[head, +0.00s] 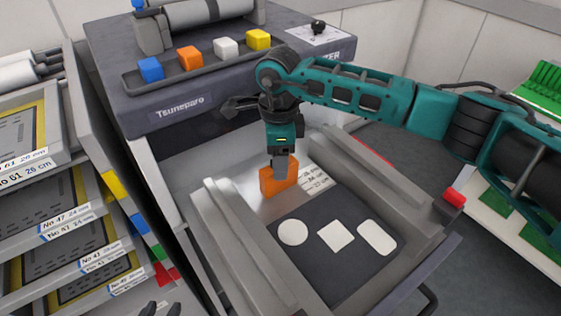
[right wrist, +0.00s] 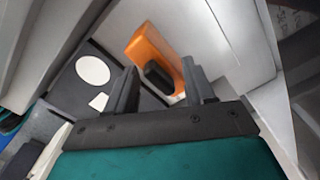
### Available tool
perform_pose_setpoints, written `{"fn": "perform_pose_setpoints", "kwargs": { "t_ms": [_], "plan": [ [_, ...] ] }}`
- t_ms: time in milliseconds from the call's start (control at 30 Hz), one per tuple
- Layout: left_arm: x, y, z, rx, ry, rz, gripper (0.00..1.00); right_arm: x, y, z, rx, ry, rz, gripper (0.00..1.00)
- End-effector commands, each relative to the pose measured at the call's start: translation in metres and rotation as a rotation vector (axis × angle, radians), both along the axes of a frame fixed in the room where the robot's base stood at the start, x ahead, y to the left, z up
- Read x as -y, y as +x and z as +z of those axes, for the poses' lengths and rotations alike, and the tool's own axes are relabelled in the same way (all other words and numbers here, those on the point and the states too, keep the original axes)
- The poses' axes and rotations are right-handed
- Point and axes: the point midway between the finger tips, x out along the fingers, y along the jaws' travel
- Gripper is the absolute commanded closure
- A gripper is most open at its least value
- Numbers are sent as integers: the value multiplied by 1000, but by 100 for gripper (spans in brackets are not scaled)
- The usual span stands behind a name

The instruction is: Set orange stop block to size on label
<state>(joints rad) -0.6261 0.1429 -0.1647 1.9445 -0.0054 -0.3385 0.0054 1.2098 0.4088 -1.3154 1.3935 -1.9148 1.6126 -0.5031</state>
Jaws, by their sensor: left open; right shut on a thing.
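The orange stop block (head: 270,182) stands upright on the pale bed between two grey rails, at the far edge of a dark plate. My right gripper (head: 280,170) points down and is shut on it from above. In the right wrist view the orange block (right wrist: 148,45) shows a black knob (right wrist: 158,76) between my finger pads. A white size label (head: 318,179) with printed lines lies just right of the block; its figures are too small to read surely. My left gripper (head: 161,308) shows only as dark fingertips at the bottom edge, open and empty.
The dark plate (head: 300,262) bears white shapes. Grey rails (head: 245,245) flank the bed. Blue, orange, white and yellow cubes (head: 227,47) sit on the machine top. A rack with labelled frames (head: 65,225) stands at left, a trolley with green boards (head: 515,215) at right.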

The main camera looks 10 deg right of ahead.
Motion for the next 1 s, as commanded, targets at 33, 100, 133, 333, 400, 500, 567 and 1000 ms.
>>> {"fn": "perform_pose_setpoints", "kwargs": {
  "t_ms": [33, 100, 133, 333, 400, 500, 567, 1000],
  "plan": [
    [0, 0, 0, -1, 0, 0, 57, 0, 0, 0, 0, 0, -4, 71],
    [0, 0, 0, -1, 0, 0, 57, 0, 0, 0, 0, 0, -4, 71],
    [0, 0, 0, -1, 0, 0, 57, 0, 0, 0, 0, 0, -5, 71],
    [-1, 0, 2, -2, 1, 1, 57, 2, -4, 0, -1, 0, -5, 71],
    [-1, 0, 2, -2, 1, 1, 57, 3, -6, 0, -2, -1, -5, 71],
    [-1, 0, 3, -2, 1, 1, 57, 4, -10, 0, -4, -1, -4, 71],
    [-1, 0, 4, -2, 1, 1, 57, 5, -11, 0, -4, -2, -5, 71],
    [-1, 0, 5, -3, 1, 1, 57, 6, -15, 0, -1, 0, -4, 20]
  ]
}}
